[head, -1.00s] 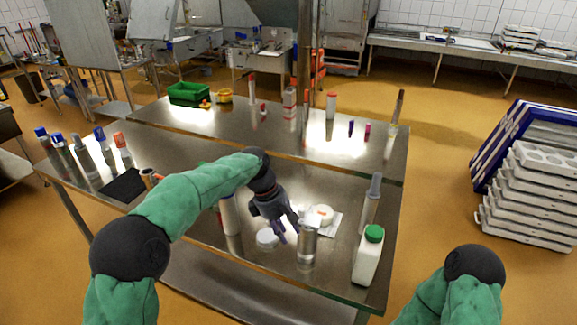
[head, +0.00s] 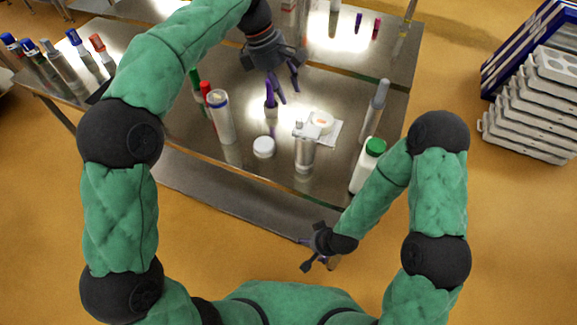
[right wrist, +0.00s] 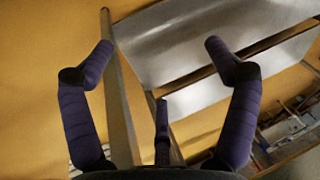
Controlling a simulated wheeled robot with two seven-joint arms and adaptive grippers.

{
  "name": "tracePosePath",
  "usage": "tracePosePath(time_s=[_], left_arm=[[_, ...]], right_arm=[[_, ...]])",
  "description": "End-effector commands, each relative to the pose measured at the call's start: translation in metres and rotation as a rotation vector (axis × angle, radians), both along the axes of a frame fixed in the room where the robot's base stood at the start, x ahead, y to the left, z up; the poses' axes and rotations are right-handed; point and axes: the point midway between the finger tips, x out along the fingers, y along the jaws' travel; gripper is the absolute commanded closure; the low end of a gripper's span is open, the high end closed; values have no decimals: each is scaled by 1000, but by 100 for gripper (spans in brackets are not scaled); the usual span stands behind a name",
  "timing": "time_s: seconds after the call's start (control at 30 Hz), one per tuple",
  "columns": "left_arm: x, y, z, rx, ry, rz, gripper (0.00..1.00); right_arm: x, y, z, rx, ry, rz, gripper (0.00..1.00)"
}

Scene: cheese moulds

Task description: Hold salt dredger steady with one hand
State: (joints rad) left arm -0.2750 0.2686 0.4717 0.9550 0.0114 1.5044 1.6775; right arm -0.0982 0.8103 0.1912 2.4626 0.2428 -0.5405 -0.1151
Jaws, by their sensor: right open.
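The salt dredger appears to be the shiny metal cylinder (head: 304,154) standing upright on the steel table, near its front edge in the head view. My left gripper (head: 282,88) is above the table, behind and left of the cylinder and apart from it, with its purple fingers spread. My right gripper (head: 314,256) is low in front of the table edge, below the cylinder in the picture. In the right wrist view its fingers (right wrist: 157,55) are wide apart with nothing between them. The cylinder does not show clearly there.
On the steel table (head: 255,175), a white round lid (head: 264,147) lies left of the cylinder. A white tube (head: 221,118) stands farther left. A white bottle with a green cap (head: 368,165) and a grey-capped tube (head: 375,112) stand right. Stacked moulds (head: 530,120) are far right.

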Motion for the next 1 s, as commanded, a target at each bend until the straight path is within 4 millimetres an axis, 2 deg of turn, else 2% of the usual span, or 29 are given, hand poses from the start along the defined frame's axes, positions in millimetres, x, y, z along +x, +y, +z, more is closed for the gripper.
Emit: tracePosePath(time_s=[0.2,0.43,0.53,0.83,0.9,1.0], left_arm=[[0,0,0,0,0,-1,61],[0,0,0,0,0,-1,61],[0,0,0,0,0,-1,61],[0,0,0,0,0,-1,61],[0,0,0,0,0,-1,61],[0,0,0,0,0,-1,61]], right_arm=[[9,28,31,-82,-162,87,12],[12,51,64,-171,-340,171,12],[20,59,82,-229,-458,213,12],[73,64,146,-539,-911,287,12],[87,67,166,-611,-1008,241,12],[103,73,184,-650,-1088,115,12]])
